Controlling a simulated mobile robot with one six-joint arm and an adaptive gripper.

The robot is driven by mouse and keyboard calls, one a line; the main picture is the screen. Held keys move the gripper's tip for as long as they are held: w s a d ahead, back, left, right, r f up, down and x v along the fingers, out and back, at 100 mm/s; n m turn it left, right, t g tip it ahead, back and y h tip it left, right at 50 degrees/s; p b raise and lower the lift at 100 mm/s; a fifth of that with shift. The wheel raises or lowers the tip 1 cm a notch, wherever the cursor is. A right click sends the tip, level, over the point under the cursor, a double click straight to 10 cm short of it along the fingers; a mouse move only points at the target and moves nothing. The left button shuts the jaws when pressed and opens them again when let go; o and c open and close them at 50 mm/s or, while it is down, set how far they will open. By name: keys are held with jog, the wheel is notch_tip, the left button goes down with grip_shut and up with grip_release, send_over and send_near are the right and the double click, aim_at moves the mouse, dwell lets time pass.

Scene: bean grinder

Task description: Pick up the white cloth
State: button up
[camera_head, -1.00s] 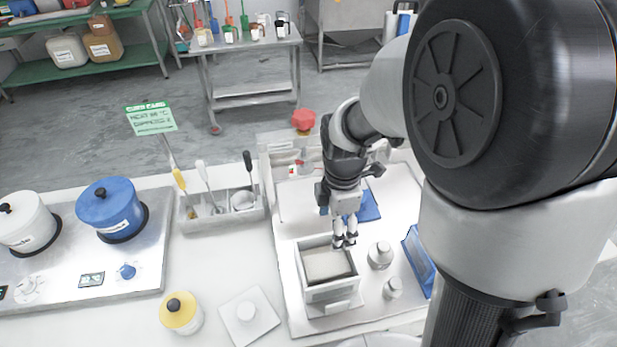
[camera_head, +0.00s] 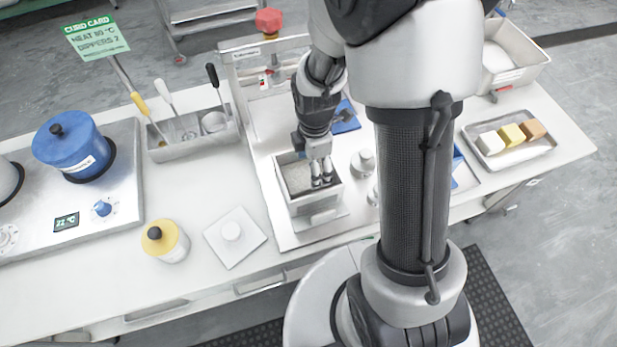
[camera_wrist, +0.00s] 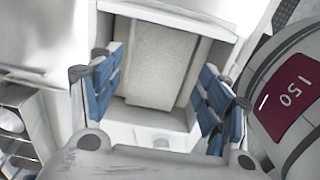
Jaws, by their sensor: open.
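A pale, textured sheet that looks like the white cloth (camera_head: 297,177) lies inside a white open-topped box (camera_head: 312,207) on the workbench. In the wrist view, the cloth (camera_wrist: 159,62) fills the middle of the box, between its pale walls. My gripper (camera_head: 321,182) points down over the right part of the box opening. In the wrist view my gripper (camera_wrist: 162,65) has its blue-padded fingers spread apart, one on each side of the cloth, with nothing between them. I cannot tell whether the fingertips touch the cloth.
Small metal knobbed pieces (camera_head: 363,162) stand right of the box. A utensil tray (camera_head: 194,133) and blue pot (camera_head: 74,150) are further left. A tray of blocks (camera_head: 509,138) sits right.

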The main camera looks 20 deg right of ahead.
aim_at(308, 177)
notch_tip(308, 177, down, 3)
jog(key=shift+f+b, duration=0.15)
jog(key=shift+b, duration=0.35)
jog(key=c, duration=0.7)
